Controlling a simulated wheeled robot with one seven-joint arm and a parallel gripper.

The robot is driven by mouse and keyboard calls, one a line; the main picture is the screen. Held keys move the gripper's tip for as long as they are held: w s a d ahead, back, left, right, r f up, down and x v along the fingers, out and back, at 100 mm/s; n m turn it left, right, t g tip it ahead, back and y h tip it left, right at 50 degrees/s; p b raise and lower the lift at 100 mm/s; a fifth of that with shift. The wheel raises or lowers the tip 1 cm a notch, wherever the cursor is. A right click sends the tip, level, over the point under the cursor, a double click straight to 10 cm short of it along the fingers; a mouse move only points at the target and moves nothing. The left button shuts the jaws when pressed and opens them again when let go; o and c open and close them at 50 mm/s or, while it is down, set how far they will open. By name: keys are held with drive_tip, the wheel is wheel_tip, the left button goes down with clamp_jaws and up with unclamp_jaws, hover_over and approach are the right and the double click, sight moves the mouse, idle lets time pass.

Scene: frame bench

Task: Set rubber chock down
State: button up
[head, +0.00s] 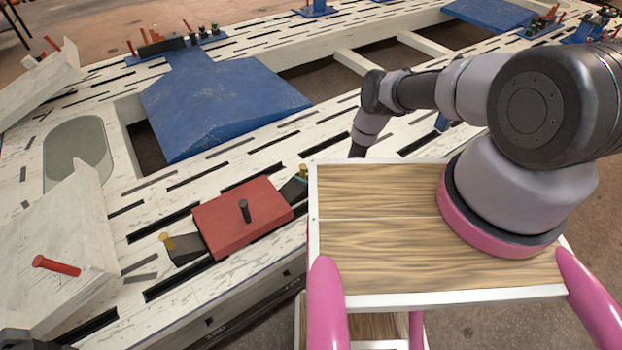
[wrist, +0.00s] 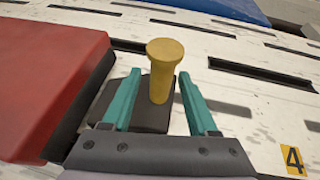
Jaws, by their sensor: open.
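A black rubber chock (wrist: 148,122) with an upright yellow knob (wrist: 160,68) rests on the white slotted bench, close beside the red block (wrist: 45,75). In the wrist view my gripper (wrist: 159,74) is open, with one teal finger on each side of the knob and a gap to each. In the head view this chock (head: 291,192) is at the red block's right end, and my gripper is mostly hidden behind the wood-topped surface. A second black chock (head: 190,250) with a yellow knob sits at the red block's left end (head: 238,222).
A wood-topped surface with a white rim (head: 313,240) stands in front of the bench. A large blue panel (head: 215,105) lies behind the red block. White angled blocks (head: 70,250) stand at the left. Dark slots cross the bench, and a yellow "4" label (wrist: 292,160) is at right.

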drive_tip(key=v, duration=1.2)
drive_tip(key=w+a+r+n+g+y, duration=0.25)
drive_tip(key=w+r, duration=0.25)
drive_tip(key=r, duration=0.6)
drive_tip(key=w+a+r+n+g+y, duration=0.1)
drive_tip(key=w+a+r+n+y, duration=0.15)
drive_tip(key=w+r, duration=0.55)
wheel_tip(320, 180, up, 27)
drive_tip(key=s+n+g, duration=0.3)
drive_tip(key=n+g, duration=0.2)
drive_tip(key=n, duration=0.4)
drive_tip(key=s+d+r+n+g+h, duration=0.1)
drive_tip(key=s+d+r+n, duration=0.2)
drive_tip(key=r, duration=0.4)
drive_tip(key=s+d+r+n+h, duration=0.1)
drive_tip(key=s+d+r+h, duration=0.1)
drive_tip(key=s+r, duration=0.3)
drive_tip(key=s+d+r+n+g+h, duration=0.1)
drive_tip(key=s+d+r+n, duration=0.15)
drive_tip(key=r, duration=0.55)
drive_tip(key=s+d+r+n+t+h, duration=0.1)
drive_tip(key=s+d+r+t+h, duration=0.3)
drive_tip(key=s+d+r, duration=0.2)
drive_tip(key=s+d+r+n+t+h, duration=0.1)
drive_tip(key=s+d+r+t+h, duration=0.2)
drive_tip(key=s+d+r, duration=0.3)
drive_tip(key=s+d+h, duration=0.1)
drive_tip(key=s+d, duration=0.4)
drive_tip(key=s, duration=0.1)
drive_tip(key=shift+n+t, duration=0.35)
